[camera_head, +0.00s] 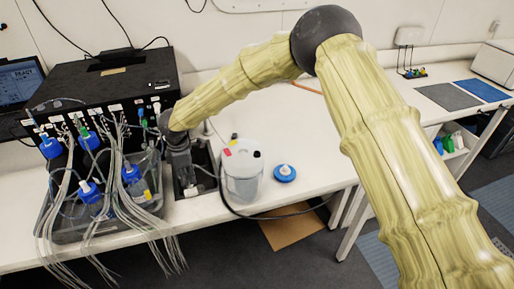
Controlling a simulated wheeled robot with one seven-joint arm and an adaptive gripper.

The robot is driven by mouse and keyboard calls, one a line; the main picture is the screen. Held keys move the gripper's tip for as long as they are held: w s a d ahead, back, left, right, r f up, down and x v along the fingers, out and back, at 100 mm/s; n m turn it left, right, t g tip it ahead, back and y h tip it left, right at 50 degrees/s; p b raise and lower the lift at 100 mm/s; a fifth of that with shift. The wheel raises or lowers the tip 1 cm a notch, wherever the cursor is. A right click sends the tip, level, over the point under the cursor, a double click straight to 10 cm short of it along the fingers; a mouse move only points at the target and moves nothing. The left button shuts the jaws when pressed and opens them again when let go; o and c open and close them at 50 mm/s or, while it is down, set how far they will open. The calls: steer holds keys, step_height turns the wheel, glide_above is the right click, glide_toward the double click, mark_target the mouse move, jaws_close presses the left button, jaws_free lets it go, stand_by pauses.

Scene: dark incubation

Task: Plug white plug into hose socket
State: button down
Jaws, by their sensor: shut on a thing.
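My gripper (187,185) reaches down over a dark open tray (207,184) between the black box and the white container. It is shut on a small pale piece (191,191), which I take to be the white plug; its shape is too small and too covered to make out. A dark hose (222,198) runs from beside my gripper, around the front of the container and off to the right along the table. I cannot make out the hose socket; whether the plug touches it is hidden.
A white container (241,176) with coloured caps stands right of my gripper. A blue-and-white round cap (284,173) lies beside it. To the left, blue-capped bottles (131,175) and many grey tubes crowd before a black box (108,88). The table (285,125) behind the container is clear.

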steer(key=shift+f, duration=0.4)
stand_by(0.3)
steer(key=c, duration=1.4)
jaws_free()
